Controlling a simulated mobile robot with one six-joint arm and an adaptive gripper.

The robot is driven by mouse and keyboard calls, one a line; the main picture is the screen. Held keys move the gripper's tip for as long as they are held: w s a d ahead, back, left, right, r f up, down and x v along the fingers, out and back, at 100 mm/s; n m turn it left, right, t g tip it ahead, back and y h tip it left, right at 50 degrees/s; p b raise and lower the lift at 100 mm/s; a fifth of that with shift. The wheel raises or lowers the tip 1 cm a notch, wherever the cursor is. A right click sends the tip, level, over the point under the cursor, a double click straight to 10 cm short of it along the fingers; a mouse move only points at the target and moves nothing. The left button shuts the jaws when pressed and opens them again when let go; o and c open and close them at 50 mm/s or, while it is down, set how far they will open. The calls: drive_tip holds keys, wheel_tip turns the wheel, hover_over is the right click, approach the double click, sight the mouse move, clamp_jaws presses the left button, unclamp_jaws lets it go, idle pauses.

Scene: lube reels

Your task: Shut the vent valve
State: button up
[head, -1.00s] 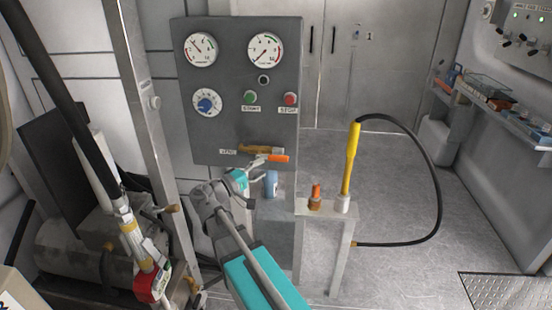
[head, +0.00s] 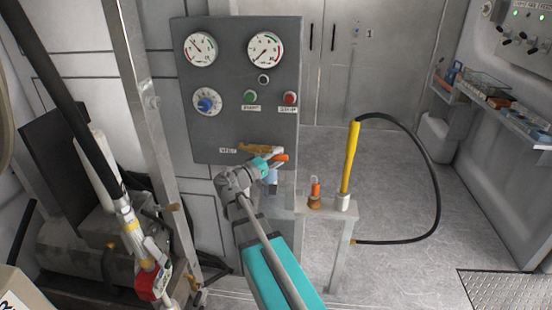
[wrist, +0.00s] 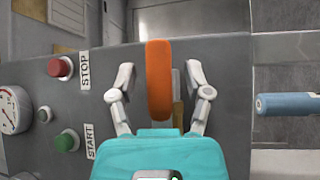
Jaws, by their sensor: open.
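The vent valve (head: 258,149) is a brass fitting low on the grey control panel, beside a small VENT label. Its orange lever handle (head: 282,158) points right in the head view. In the wrist view the orange handle (wrist: 159,80) stands between my two fingers, with a little brass behind it. My gripper (wrist: 160,82) is open, with one finger on each side of the handle and a gap on both sides. In the head view my gripper (head: 270,165) hides part of the valve and lever.
The panel (head: 228,120) carries gauges, a blue knob, a green START button (wrist: 66,140) and a red STOP button (wrist: 60,67). A blue cylinder (wrist: 287,104) is close by below the panel. A stand at right holds a yellow-handled tool (head: 350,158) and an orange-topped bottle (head: 315,193).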

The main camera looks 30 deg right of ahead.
clamp_jaws()
drive_tip(key=shift+a, duration=0.2)
